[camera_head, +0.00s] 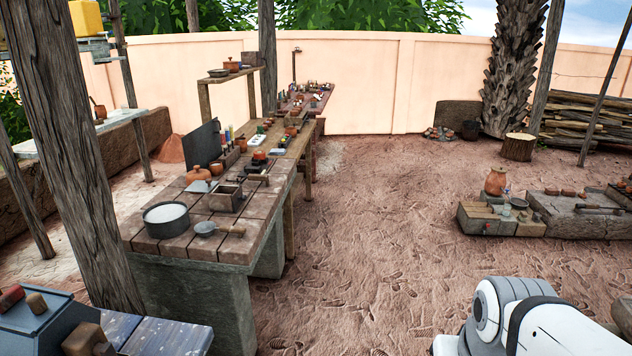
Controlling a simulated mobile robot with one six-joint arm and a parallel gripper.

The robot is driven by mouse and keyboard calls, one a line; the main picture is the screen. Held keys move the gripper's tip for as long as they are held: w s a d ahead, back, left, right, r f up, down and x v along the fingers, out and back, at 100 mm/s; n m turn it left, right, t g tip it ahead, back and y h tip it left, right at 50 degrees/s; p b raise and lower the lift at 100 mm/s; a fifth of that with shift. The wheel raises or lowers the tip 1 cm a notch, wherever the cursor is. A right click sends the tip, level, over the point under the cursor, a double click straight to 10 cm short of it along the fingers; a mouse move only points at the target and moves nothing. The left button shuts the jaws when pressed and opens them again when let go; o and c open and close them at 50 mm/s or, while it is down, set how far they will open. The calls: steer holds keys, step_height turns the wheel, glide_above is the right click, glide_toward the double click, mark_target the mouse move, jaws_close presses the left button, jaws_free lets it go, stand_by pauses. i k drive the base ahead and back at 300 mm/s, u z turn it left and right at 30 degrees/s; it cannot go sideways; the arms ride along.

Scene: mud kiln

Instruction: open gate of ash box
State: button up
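I cannot tell for sure which thing is the ash box. A small open-topped box (226,196) with dark walls stands on the near part of the long tiled table (190,235). A blue-grey box (40,335) with sloped sides is cut off at the lower left corner. No gate can be made out on either one. Part of my white arm shows at the lower right. My gripper is not in view.
On the table are a pot of white powder (166,219), a ladle (215,229) and a clay pot (198,174). A wooden post (70,150) rises at the left. Low stone slabs (500,225) lie at the right. The sandy ground (370,240) between is clear.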

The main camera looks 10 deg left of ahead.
mark_target(238, 198)
steer(key=u, duration=0.85)
steer(key=i, duration=2.7)
steer(key=u, duration=0.35)
